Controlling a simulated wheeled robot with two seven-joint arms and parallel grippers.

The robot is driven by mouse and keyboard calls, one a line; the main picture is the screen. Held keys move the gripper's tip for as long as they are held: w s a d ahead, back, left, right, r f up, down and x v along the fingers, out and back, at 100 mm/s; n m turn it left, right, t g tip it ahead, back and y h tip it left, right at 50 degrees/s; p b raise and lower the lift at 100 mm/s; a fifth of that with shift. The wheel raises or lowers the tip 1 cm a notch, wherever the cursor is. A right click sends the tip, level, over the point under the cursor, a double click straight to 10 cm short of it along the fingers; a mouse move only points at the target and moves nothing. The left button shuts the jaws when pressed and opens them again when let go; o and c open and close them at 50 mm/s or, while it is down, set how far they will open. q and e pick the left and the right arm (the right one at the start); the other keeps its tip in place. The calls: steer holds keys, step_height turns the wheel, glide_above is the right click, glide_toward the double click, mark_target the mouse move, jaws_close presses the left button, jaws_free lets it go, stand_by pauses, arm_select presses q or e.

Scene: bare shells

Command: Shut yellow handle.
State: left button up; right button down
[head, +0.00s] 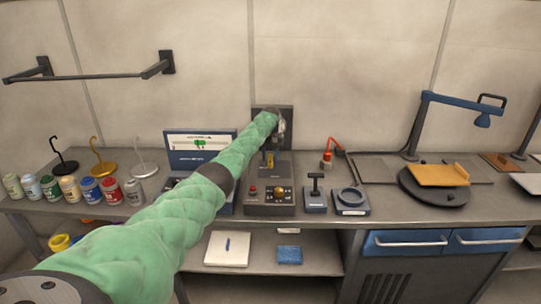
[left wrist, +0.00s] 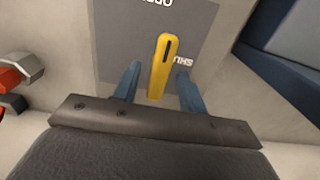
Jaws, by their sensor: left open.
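The yellow handle (left wrist: 163,62) is upright in the left wrist view, in front of a grey panel (left wrist: 116,32). The panel's lettering is upside down and partly cut off; SHU shows beside the handle and part of another word at the top edge. My left gripper (left wrist: 160,88) is open, with one blue finger on each side of the handle; I cannot tell whether they touch it. My right gripper is not in view.
Below the panel on the bench stand a grey control box (head: 270,209), a black lever on a base (head: 316,199) and a blue ring on a base (head: 351,199). Several paint jars (head: 90,190) stand at left. A blue lamp (head: 445,103) stands at right.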

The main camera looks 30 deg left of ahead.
arm_select(q)
steer(key=shift+f, duration=0.15)
jaws_close()
